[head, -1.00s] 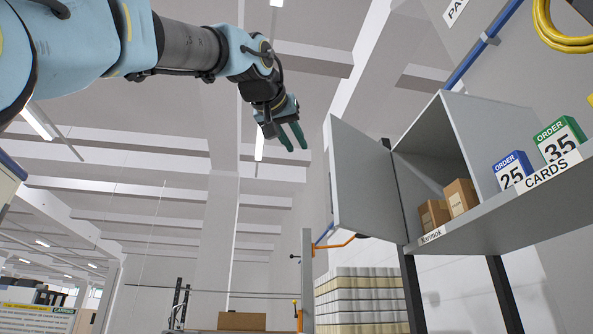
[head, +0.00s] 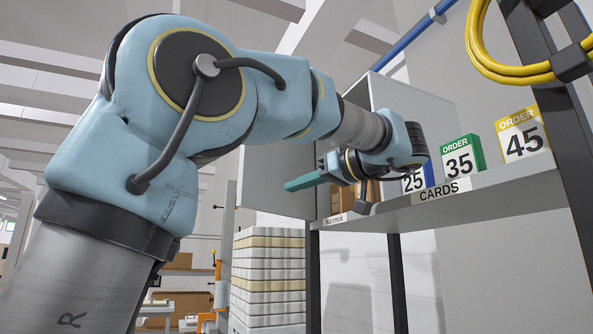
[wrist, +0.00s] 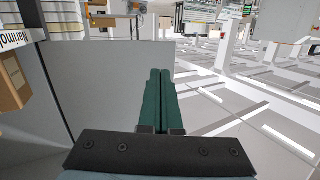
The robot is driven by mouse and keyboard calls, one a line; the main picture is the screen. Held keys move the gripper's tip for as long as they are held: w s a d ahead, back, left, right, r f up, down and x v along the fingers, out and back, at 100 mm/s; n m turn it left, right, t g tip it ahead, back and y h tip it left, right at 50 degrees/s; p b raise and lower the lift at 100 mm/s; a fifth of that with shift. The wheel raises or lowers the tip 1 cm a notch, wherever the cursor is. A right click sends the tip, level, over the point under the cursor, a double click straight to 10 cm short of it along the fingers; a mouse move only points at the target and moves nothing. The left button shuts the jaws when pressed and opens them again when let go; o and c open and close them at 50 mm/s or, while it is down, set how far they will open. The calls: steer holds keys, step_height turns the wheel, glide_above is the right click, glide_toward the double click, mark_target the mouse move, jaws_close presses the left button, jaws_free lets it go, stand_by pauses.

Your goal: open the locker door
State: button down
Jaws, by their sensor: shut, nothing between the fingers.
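The locker (head: 410,100) is a grey box on the shelf, partly hidden behind my arm. Its plain grey door (head: 268,175) stands swung open to the left of the opening. It also shows as a broad grey panel (wrist: 100,85) in the wrist view. My gripper (head: 290,185) has its green fingers together and empty, pointing left across the door in the head view. In the wrist view the fingers (wrist: 159,75) overlap the panel near its right edge. I cannot tell whether they touch it. Brown boxes (head: 336,200) sit in the locker, partly hidden by my gripper.
Order cards, blue 25 (head: 413,181), green 35 (head: 460,160) and yellow 45 (head: 520,135), stand on the shelf (head: 480,195) to the right. A yellow hose coil (head: 490,65) hangs by a dark post. A layered white stack (head: 268,280) stands below the door.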

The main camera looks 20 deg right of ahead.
steer(key=s+d+r+n+y, duration=0.1)
steer(key=s+d, duration=0.1)
steer(key=p, duration=0.7)
glide_toward(252, 192)
steer(key=shift+t, duration=0.4)
steer(key=x, duration=0.5)
steer(key=shift+w+a+r, duration=0.1)
steer(key=shift+w+r, duration=0.05)
steer(key=shift+r, duration=0.05)
steer(key=shift+w+a+f+p, duration=0.2)
steer(key=shift+w+a+p, duration=0.15)
steer(key=shift+w, duration=0.25)
steer(key=shift+a, duration=0.1)
steer(key=shift+w+a+f+b, duration=0.25)
steer(key=shift+w+f+b, duration=0.05)
steer(key=shift+b, duration=0.55)
steer(key=w+a+m+t+h+b, duration=0.2)
steer(key=w+a+b, duration=0.3)
steer(key=w+b, duration=0.3)
steer(key=shift+r+m+h+b, duration=0.3)
steer(key=shift+h+b, duration=0.6)
steer(key=shift+b, duration=0.25)
